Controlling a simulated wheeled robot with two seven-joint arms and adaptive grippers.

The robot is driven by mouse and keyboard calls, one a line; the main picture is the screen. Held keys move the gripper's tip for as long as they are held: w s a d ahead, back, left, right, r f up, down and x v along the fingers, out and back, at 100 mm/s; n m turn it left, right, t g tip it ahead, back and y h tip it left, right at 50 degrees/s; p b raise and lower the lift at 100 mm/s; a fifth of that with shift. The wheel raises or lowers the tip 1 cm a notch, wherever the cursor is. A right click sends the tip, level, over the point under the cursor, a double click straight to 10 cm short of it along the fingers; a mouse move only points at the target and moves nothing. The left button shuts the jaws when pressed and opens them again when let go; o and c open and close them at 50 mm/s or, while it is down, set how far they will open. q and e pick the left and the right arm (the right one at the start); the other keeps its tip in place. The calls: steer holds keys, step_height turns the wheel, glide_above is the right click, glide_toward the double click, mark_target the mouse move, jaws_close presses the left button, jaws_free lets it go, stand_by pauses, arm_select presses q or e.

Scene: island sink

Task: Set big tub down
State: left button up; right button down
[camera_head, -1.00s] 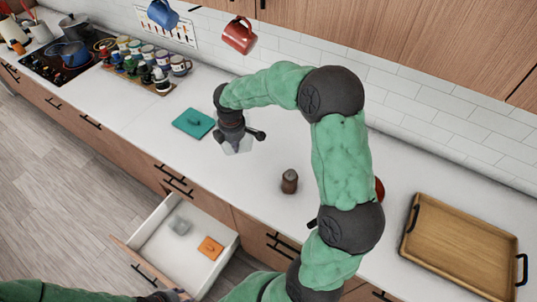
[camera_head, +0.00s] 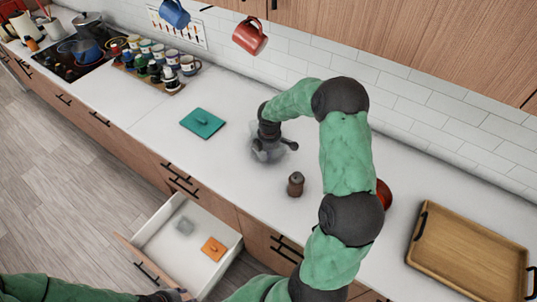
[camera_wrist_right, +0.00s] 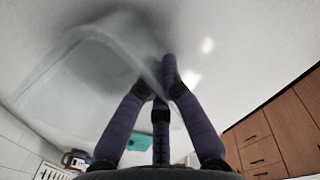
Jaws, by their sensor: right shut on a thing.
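The big tub is a clear, see-through container. In the head view the tub (camera_head: 266,156) is blurred beneath my right gripper (camera_head: 268,142), over the white counter to the right of the teal lid (camera_head: 202,123). In the right wrist view the tub's pale wall (camera_wrist_right: 60,85) fills the upper left. My right gripper (camera_wrist_right: 158,85) is shut on the tub's wall there. I cannot tell whether the tub touches the counter. My left gripper (camera_head: 165,296) is partly visible at the bottom edge by the open drawer; its fingers are unclear.
A brown shaker (camera_head: 295,184) stands just right of the tub, with a red object (camera_head: 383,194) behind my arm. A wooden tray (camera_head: 468,250) lies at right. Mugs and jars stand at back left.

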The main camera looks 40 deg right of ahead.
steer(key=shift+f, duration=0.4)
steer(key=shift+f, duration=0.15)
steer(key=c, duration=1.4)
jaws_free()
step_height(320, 180, up, 12)
steer(key=s+p, duration=0.1)
steer(key=shift+a, duration=0.3)
